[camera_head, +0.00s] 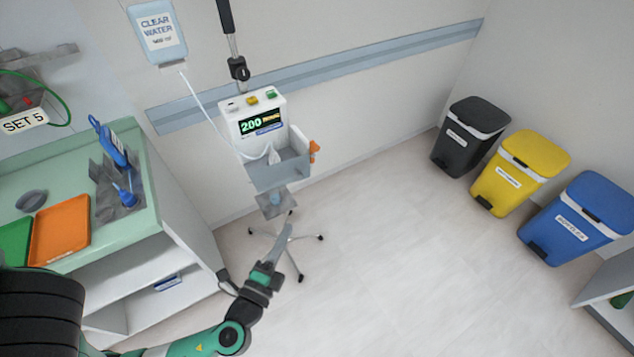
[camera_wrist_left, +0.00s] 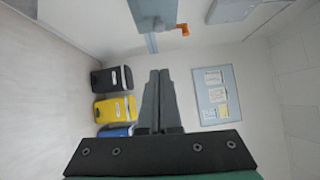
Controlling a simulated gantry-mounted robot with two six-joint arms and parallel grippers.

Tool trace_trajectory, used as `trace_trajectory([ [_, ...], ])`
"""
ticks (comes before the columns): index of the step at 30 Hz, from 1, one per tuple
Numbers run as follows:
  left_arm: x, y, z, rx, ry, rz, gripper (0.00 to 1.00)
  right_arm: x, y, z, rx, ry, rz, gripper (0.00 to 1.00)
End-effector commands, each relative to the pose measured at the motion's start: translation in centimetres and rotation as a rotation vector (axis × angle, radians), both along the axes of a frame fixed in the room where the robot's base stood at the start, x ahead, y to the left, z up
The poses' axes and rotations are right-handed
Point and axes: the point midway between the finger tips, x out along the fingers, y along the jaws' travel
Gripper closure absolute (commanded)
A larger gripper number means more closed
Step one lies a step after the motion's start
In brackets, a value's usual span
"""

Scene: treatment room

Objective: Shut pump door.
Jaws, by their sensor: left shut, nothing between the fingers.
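The white pump (camera_head: 250,110) hangs on a pole stand in the head view, with a lit display reading 200 and coloured buttons on top. Its grey-blue door (camera_head: 284,176) juts out below the display, open, with the grey inside showing above it. An orange latch (camera_head: 314,151) sits at the door's right side. The latch also shows at the top of the left wrist view (camera_wrist_left: 183,29). My left gripper (camera_head: 288,228) is shut and empty, below and in front of the door, apart from it. Its fingers (camera_wrist_left: 159,74) lie together in the wrist view.
A clear tube runs from the water bag (camera_head: 158,34) to the pump. A green counter (camera_head: 145,215) with an orange tray (camera_head: 60,230) stands at left. Black (camera_head: 455,150), yellow (camera_head: 500,190) and blue (camera_head: 560,235) bins line the right wall. The floor between is clear, besides the stand's wheeled base.

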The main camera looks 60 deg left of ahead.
Motion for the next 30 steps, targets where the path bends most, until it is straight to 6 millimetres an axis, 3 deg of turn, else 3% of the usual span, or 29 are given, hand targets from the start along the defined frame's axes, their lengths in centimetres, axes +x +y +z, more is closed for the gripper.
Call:
trace_trajectory([
  [5, 0.3, 0.2, 0.1, -0.002, -0.002, 0.003, 1.0, 0.0, 0.0, 0.1, 0.0, 0.0, 0.0, 0.39],
  [11, 2.0, 2.0, 0.3, -0.003, -0.005, 0.01, 1.0, 0.0, 0.0, 0.3, 0.0, 0.001, 0.0, 0.39],
  [21, 7.8, 6.7, 0.7, -0.004, -0.005, 0.005, 1.0, 0.0, 0.0, 1.3, 0.0, 0.0, 0.0, 0.39],
  [24, 7.8, 8.5, 0.8, -0.004, -0.003, 0.009, 1.0, 0.0, 0.0, 1.6, 0.0, 0.0, 0.0, 0.39],
  [30, 8.0, 10.3, 0.8, -0.004, -0.003, 0.003, 1.0, 0.0, 0.0, 1.8, 0.0, 0.0, 0.0, 0.39],
])
